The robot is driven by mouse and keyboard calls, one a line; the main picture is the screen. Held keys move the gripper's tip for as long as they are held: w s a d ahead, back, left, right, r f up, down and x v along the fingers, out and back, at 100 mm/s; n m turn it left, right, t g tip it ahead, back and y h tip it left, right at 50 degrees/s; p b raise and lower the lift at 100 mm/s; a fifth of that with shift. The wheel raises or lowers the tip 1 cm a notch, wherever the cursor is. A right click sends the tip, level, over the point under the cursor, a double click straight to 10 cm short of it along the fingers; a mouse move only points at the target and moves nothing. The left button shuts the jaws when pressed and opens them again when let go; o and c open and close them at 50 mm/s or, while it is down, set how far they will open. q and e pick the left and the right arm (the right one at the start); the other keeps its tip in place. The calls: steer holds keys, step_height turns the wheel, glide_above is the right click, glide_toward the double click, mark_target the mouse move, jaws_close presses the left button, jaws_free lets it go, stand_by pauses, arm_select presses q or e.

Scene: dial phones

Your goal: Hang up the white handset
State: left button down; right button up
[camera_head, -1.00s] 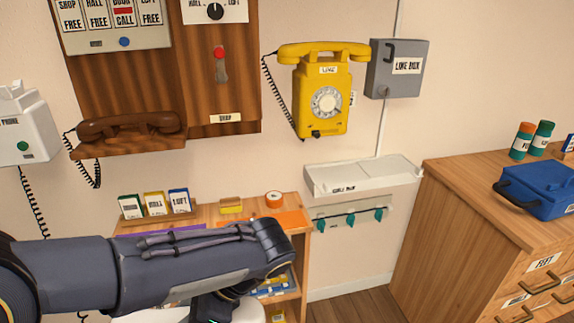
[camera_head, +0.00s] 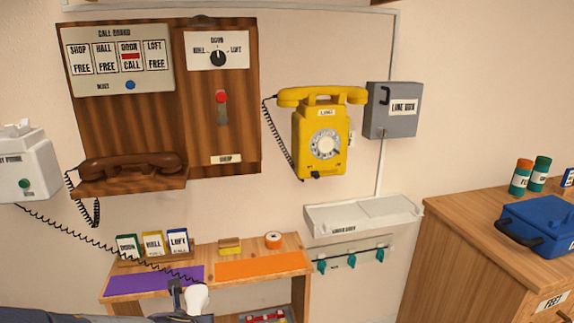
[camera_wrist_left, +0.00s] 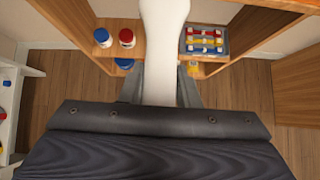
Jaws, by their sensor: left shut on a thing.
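My left gripper (camera_head: 180,291) is low in the head view, in front of the small shelf unit. It is shut on the white handset (camera_head: 197,299), whose end shows beside the fingers. In the left wrist view the handset (camera_wrist_left: 165,50) runs up between the two fingers (camera_wrist_left: 163,90). A black coiled cord runs from the handset's area up left to the white door phone (camera_head: 27,167) on the wall at the left edge. The top of the door phone's cradle is partly in view, with no handset on it. My right gripper is not in view.
A brown handset (camera_head: 130,167) rests on the wooden call board. A yellow dial phone (camera_head: 322,140) and a grey line box (camera_head: 391,110) hang to the right. The shelf top has a purple mat (camera_head: 150,281) and an orange mat (camera_head: 262,266). A wooden cabinet (camera_head: 470,240) stands at right.

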arm_select(q)
steer(key=shift+s+d+f+m+h, duration=0.3)
steer(key=shift+s+f+m+h, duration=0.25)
steer(key=shift+f+m, duration=0.25)
steer(key=shift+m+h, duration=0.3)
steer(key=shift+h, duration=0.05)
steer(key=r+p, duration=0.3)
steer(key=p, duration=0.1)
steer(key=r+p, duration=0.3)
steer(key=p, duration=0.2)
steer(key=w+r+p, duration=0.1)
steer(key=r+p, duration=0.2)
steer(key=p, duration=0.1)
steer(key=shift+w+d+r, duration=0.1)
steer(key=shift+d+r, duration=0.05)
steer(key=shift+r, duration=0.25)
steer(key=shift+w+d+f, duration=0.1)
steer(key=shift+w+f, duration=0.15)
steer(key=shift+f, duration=0.05)
